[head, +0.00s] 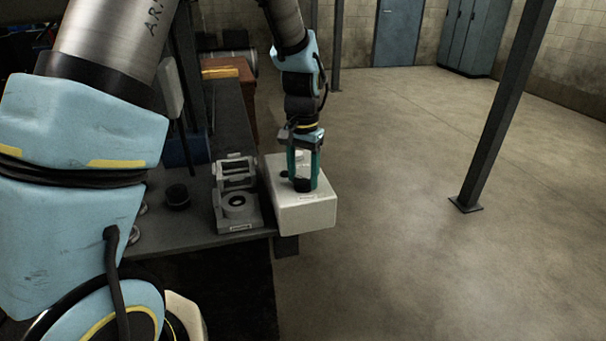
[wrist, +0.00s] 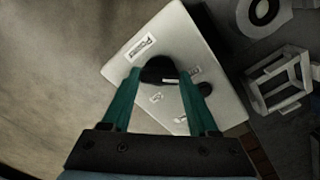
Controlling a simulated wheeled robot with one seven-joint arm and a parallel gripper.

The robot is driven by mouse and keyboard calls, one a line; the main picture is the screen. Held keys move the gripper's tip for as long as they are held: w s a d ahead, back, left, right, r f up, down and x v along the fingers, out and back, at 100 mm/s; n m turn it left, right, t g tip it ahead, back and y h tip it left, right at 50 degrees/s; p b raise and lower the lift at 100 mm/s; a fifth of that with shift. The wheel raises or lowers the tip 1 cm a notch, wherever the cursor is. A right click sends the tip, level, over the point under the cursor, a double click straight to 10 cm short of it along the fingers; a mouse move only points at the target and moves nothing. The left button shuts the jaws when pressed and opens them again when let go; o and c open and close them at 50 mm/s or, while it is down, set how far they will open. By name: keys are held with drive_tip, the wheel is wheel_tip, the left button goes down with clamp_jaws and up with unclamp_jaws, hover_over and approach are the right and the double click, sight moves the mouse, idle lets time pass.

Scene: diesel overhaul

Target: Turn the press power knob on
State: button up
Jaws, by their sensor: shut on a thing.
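The press power knob (wrist: 158,68) is a round black knob with a pale mark, on top of a white control box (head: 306,216). The box also shows in the wrist view (wrist: 196,42), with small labels beside the knob. My gripper (head: 303,180) points down at the box top. In the wrist view, the teal fingers of my gripper (wrist: 161,78) are closed on opposite sides of the knob. The fingers partly cover the knob in the head view. The pale mark's exact on or off position cannot be read.
A grey press frame (head: 236,206) with a round opening stands just left of the box. A dark cylindrical part (head: 177,196) sits on the workbench (head: 200,240) farther left. A steel post (head: 505,105) stands to the right, with open floor between it and the box.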

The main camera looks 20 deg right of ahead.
drive_tip(key=c, duration=0.8)
drive_tip(key=shift+o, duration=0.2)
drive_tip(key=shift+m, duration=0.3)
drive_tip(key=m, duration=0.4)
drive_tip(key=shift+r, duration=0.1)
drive_tip(key=m+p, duration=0.2)
drive_tip(key=m, duration=0.3)
drive_tip(key=m+p, duration=0.2)
drive_tip(key=m, duration=0.3)
drive_tip(key=shift+p, duration=0.3)
drive_tip(key=shift+m+p, duration=0.8)
drive_tip(key=shift+m, duration=0.8)
